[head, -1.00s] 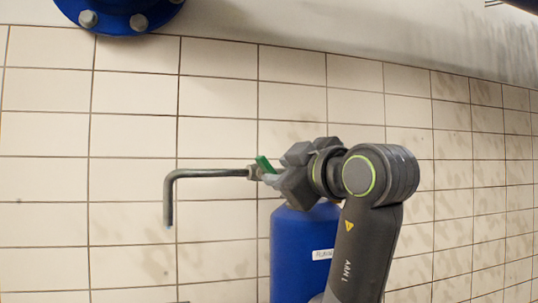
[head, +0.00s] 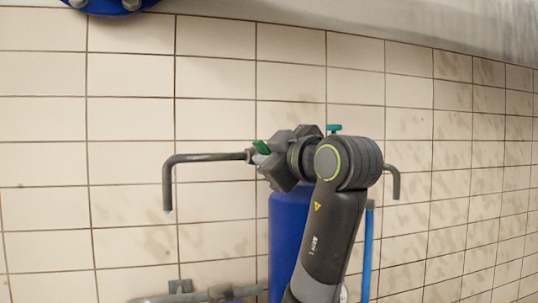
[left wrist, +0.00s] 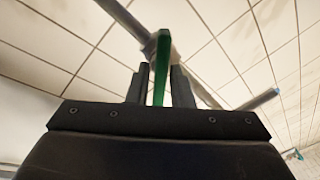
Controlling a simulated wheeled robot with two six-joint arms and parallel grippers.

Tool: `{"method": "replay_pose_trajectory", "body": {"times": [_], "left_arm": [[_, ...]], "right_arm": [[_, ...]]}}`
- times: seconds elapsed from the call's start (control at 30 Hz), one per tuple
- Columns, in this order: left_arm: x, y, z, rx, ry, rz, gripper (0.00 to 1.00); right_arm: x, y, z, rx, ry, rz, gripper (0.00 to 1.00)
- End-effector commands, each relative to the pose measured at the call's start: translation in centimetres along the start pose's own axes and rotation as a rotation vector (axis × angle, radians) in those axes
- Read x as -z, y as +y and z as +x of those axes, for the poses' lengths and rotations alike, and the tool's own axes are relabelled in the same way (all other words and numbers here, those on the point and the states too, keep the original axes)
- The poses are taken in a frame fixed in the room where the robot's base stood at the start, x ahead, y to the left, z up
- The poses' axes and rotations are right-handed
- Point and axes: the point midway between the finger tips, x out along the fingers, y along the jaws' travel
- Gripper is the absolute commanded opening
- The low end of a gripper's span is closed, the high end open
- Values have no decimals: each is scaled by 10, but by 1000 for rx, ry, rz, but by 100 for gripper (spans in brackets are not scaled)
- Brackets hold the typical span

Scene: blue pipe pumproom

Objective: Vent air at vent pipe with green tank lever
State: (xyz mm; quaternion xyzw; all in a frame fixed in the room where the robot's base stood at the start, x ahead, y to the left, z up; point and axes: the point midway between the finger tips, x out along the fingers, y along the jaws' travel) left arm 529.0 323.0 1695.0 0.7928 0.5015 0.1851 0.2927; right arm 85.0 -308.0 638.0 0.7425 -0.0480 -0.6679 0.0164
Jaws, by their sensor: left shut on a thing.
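The grey vent pipe (head: 205,157) runs left from the valve above the blue tank (head: 288,225) and bends down to an open end. The green lever (head: 262,147) sits at the inner end of this pipe. My left gripper (head: 268,160) is at that valve, its jaws around the lever. In the left wrist view the green lever (left wrist: 161,65) stands between the two dark fingers (left wrist: 160,88), which are shut on it. The fingers and wrist hide much of the valve. My right gripper is not in view.
A teal handle (head: 334,128) and a second bent grey pipe (head: 394,182) show behind my arm. A thin blue pipe (head: 369,250) rises right of the tank. Grey pipework (head: 195,294) lies low. A blue flange (head: 108,5) hangs top left. The tiled wall is behind.

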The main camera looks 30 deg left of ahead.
Motion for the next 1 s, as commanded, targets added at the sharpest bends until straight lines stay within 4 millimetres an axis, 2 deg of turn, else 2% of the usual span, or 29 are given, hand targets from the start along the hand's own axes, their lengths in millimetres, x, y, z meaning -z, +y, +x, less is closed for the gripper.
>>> {"method": "replay_pose_trajectory", "body": {"times": [0.37, 1.0], "left_arm": [[-1, 0, 0, -1, 1, 84, 0], [-2, 3, 0, -1, 3, 569, 0]], "right_arm": [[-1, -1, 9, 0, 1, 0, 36], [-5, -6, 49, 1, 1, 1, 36]]}}
